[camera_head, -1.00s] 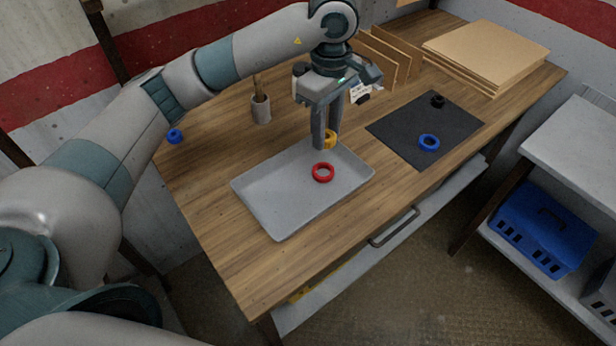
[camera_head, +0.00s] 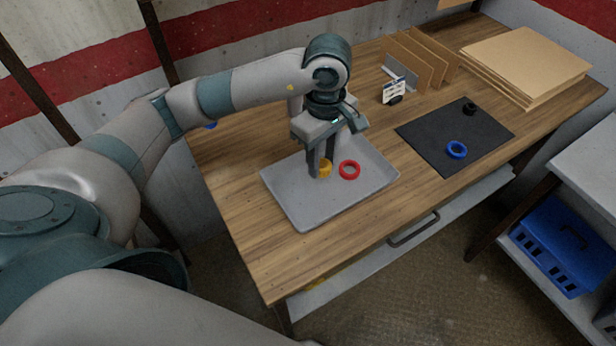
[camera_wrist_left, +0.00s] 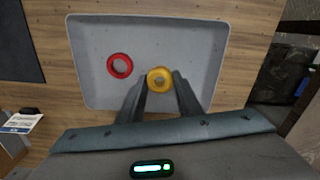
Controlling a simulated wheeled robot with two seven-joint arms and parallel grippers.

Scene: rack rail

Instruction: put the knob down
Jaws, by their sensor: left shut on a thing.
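A yellow knob (camera_head: 325,169), round with a hole in its top, is between the fingers of my left gripper (camera_head: 319,172). In the left wrist view the knob (camera_wrist_left: 159,79) shows between the two fingertips (camera_wrist_left: 160,86), over the grey tray (camera_wrist_left: 190,38). The gripper points down inside the outline of the tray (camera_head: 300,215), and is shut on the knob. The knob is low over the tray floor; I cannot tell whether it touches. A red ring (camera_head: 349,170) lies in the tray just right of the knob, apart from it. My right gripper is not in view.
A black mat (camera_head: 430,135) to the right holds a blue ring (camera_head: 456,150) and a small black part (camera_head: 470,109). Upright brown dividers (camera_head: 410,62), a white card (camera_head: 393,91) and stacked boards (camera_head: 525,62) stand behind. The tray's front part is clear.

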